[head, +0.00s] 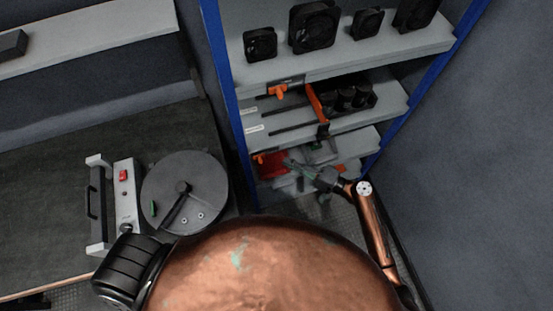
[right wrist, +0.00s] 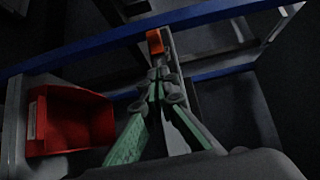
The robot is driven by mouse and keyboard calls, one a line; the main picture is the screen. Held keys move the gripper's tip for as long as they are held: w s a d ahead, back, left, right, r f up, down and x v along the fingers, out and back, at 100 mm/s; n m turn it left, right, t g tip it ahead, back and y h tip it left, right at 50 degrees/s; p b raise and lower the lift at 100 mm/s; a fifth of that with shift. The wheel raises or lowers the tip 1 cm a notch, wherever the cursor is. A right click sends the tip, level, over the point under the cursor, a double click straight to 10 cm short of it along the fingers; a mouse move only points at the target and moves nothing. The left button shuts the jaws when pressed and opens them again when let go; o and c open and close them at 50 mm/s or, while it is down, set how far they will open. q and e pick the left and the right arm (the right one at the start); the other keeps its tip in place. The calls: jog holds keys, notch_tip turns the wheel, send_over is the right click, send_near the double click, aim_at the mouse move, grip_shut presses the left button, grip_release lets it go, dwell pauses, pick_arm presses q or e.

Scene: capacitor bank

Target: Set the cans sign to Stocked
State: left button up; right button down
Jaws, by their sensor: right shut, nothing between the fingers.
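Several black cans (head: 350,97) stand on the middle shelf (head: 385,112). I cannot tell which is the cans sign, and no wording is readable. My right gripper (head: 290,163) is shut and empty, at the lower shelf near a red bin (head: 272,166). In the right wrist view its green-sided fingers (right wrist: 158,85) point toward an orange tab (right wrist: 155,42) on a grey rail, with no clear contact. My left gripper is not in view.
Black fans (head: 314,27) stand on the top shelf. Blue posts (head: 222,85) frame the rack. The red bin (right wrist: 70,120) lies left of the fingers in the wrist view. A bench with a round dark plate (head: 185,190) and red-switch box (head: 124,185) is at left.

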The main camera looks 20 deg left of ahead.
jog(key=s+d, duration=0.1)
jog(key=d, duration=0.5)
jog(key=shift+d, duration=0.2)
